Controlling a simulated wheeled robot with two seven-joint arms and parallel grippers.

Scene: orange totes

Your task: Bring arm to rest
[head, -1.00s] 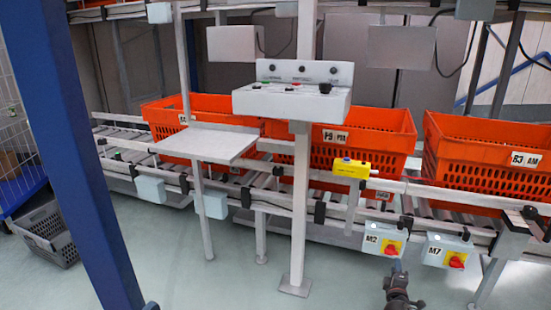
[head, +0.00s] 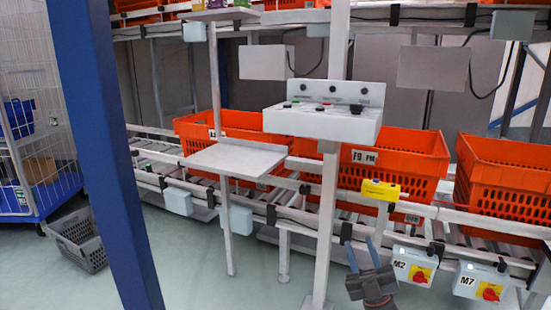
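My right gripper (head: 361,255) shows at the bottom of the head view, right of the centre post. Its two fingers point up and stand apart, with nothing seen between them. It is in front of the conveyor's lower rail and left of the M2 switch box (head: 412,268); I cannot tell whether it touches anything. My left gripper is not in view.
Orange totes (head: 398,147) stand on the roller conveyor (head: 150,150). A control panel (head: 322,122) on a post (head: 325,220) and a small grey shelf (head: 235,160) stand before it. A blue post (head: 100,150) is at left. A grey crate (head: 78,240) lies on the floor.

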